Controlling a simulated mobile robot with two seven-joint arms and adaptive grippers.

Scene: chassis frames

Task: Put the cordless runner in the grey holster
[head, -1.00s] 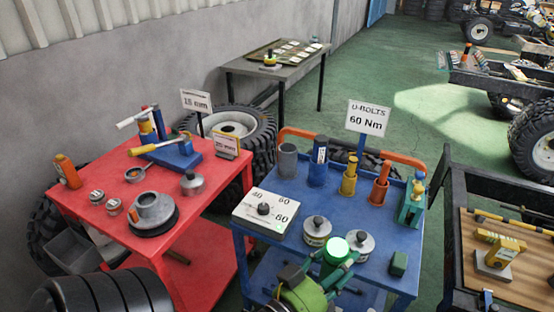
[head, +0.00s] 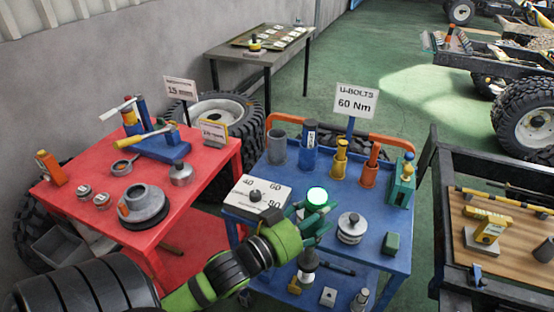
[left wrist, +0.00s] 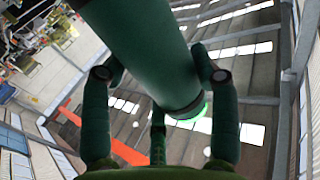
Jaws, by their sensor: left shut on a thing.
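The grey holster (head: 277,148) is an open upright cup at the back left of the blue trolley's top. My left gripper (head: 312,222) is shut on the cordless runner (head: 317,197), a dark green cylinder with a glowing green end. The glowing end faces up in the head view. The left wrist view shows the runner's thick body (left wrist: 150,50) between the fingers (left wrist: 160,85). The gripper and runner are over the front half of the trolley, in front of and right of the grey holster and apart from it. The runner's lower part is hidden or unclear. My right gripper is not in view.
Blue (head: 310,150), yellow (head: 340,160) and orange (head: 369,168) holders stand right of the grey holster. A sign (head: 356,101) rises behind. A red trolley (head: 75,210) stands left.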

